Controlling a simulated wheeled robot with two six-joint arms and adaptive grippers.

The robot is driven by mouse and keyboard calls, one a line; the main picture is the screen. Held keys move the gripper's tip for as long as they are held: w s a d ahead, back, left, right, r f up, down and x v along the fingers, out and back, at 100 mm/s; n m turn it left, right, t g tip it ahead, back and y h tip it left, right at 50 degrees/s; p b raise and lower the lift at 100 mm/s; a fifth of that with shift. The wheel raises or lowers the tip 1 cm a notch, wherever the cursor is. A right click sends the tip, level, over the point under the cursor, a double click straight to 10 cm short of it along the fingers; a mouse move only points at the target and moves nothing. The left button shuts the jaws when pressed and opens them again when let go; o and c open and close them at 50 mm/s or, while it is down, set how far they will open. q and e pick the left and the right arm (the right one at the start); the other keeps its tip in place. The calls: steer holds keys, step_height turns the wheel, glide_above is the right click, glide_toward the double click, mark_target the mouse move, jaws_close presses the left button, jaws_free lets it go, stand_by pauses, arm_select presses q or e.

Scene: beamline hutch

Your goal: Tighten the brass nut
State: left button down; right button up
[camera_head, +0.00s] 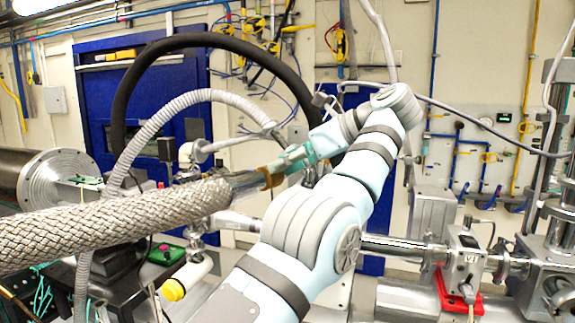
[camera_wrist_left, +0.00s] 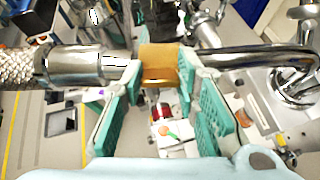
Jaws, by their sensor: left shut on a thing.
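The brass nut (camera_wrist_left: 159,62) sits in the wrist view between the metal end fitting (camera_wrist_left: 85,67) of a braided hose and a bent chrome pipe (camera_wrist_left: 245,58). It also shows small and partly covered in the head view (camera_head: 268,178). My left gripper (camera_wrist_left: 162,76) has its teal-padded fingers on either side of the nut and is shut on it. In the head view the left gripper (camera_head: 280,168) reaches the nut from the right. The thick braided hose (camera_head: 120,222) runs in from the left. My right gripper is in neither view.
A grey ribbed hose (camera_head: 165,115) and a black hose (camera_head: 190,42) arch behind the nut. A yellow-capped cylinder (camera_head: 187,277) lies below the braided hose. A steel beam pipe (camera_head: 400,246) with a red-based device (camera_head: 460,300) stands at right.

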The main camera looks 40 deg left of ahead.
arm_select(q)
steer(key=shift+f, duration=0.15)
steer(key=c, duration=1.2)
jaws_free()
steer(key=shift+c, duration=0.2)
steer(key=shift+w, duration=0.1)
